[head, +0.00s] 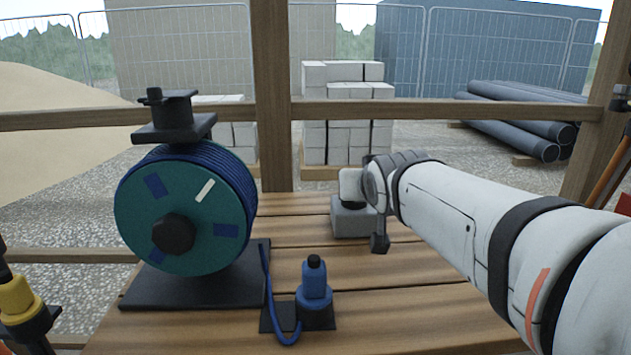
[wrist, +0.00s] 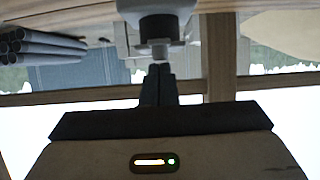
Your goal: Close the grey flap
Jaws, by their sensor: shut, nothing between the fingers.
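A grey box (head: 352,220) sits on the wooden table, with a dark round collar on top. A pale grey flap (head: 350,184) stands raised above the collar, so it looks open. In the upside-down wrist view, the box (wrist: 157,5), its black collar and a small grey part, likely the flap (wrist: 157,46), show in front of the fingers. My gripper (wrist: 159,70) is shut and empty, its dark fingertips close to that grey part. I cannot tell whether they touch. In the head view my arm comes from the right, and its wrist hides the fingers and the flap's right edge.
A teal reel (head: 185,207) with blue cable stands on a black base at the left of the table. A blue plug (head: 314,288) stands at the front with its cable looped beside it. A wooden rail (head: 440,111) runs behind. Bare planks lie between plug and box.

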